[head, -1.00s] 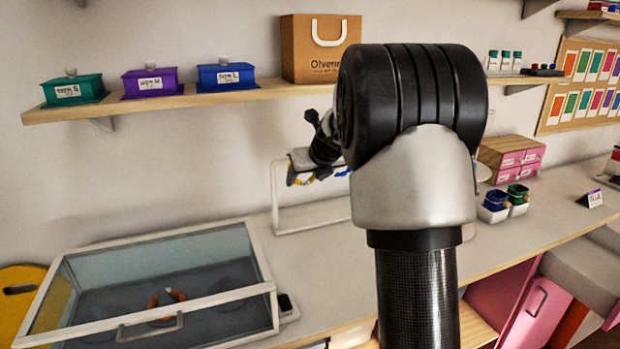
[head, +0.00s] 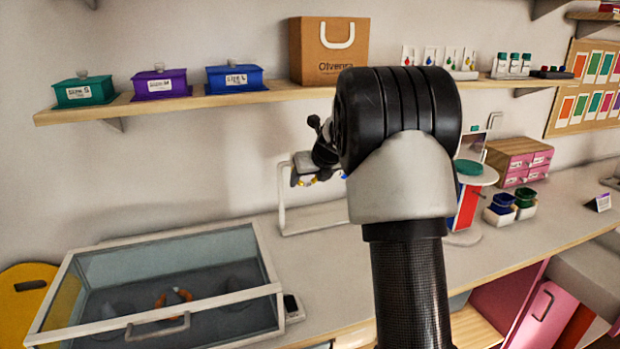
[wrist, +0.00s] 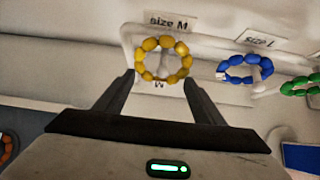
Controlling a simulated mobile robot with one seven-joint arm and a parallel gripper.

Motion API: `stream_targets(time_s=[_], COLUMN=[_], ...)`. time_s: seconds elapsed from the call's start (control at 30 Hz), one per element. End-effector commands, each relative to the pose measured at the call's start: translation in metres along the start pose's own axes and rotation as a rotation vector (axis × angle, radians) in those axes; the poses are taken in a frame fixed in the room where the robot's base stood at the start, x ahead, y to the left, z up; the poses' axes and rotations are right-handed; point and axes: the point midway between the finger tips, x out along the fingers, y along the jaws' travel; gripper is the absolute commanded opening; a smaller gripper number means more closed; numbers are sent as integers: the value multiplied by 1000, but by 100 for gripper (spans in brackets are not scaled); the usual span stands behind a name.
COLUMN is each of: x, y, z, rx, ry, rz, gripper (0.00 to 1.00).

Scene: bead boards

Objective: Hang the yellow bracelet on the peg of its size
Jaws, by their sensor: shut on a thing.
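The yellow bracelet (wrist: 184,62) is a ring of round beads at the tips of my gripper (wrist: 160,80) in the wrist view. My gripper is shut on it. It is in front of the white rack (head: 283,205), just below a "size M" label (wrist: 168,22). A pale shape shows inside the ring; I cannot tell whether the peg passes through it. A blue bracelet (wrist: 236,72) hangs to the right, below a "size L" label (wrist: 262,40). A green bracelet (wrist: 298,86) is at the right edge. In the head view my arm hides much of the rack.
A glass-lidded case (head: 160,270) with an orange bracelet (head: 172,297) stands at the left of the counter. Above, a shelf (head: 190,101) holds green, purple and blue boxes and a brown bag (head: 328,60). A round green-topped stand (head: 468,168) and small cups (head: 500,204) are at the right.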

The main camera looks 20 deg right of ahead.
Motion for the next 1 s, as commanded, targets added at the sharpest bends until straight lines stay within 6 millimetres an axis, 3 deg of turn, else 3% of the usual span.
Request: stream_targets(time_s=[0.4,0.43,0.53,0.83,1.0], x=[0,0,0,-1,-18], y=[0,0,0,0,0], z=[0,0,0,0,2], rx=[0,0,0,0,0], ry=[0,0,0,0,-2], rz=[0,0,0,0,0], gripper=[41,68,85,85,85])
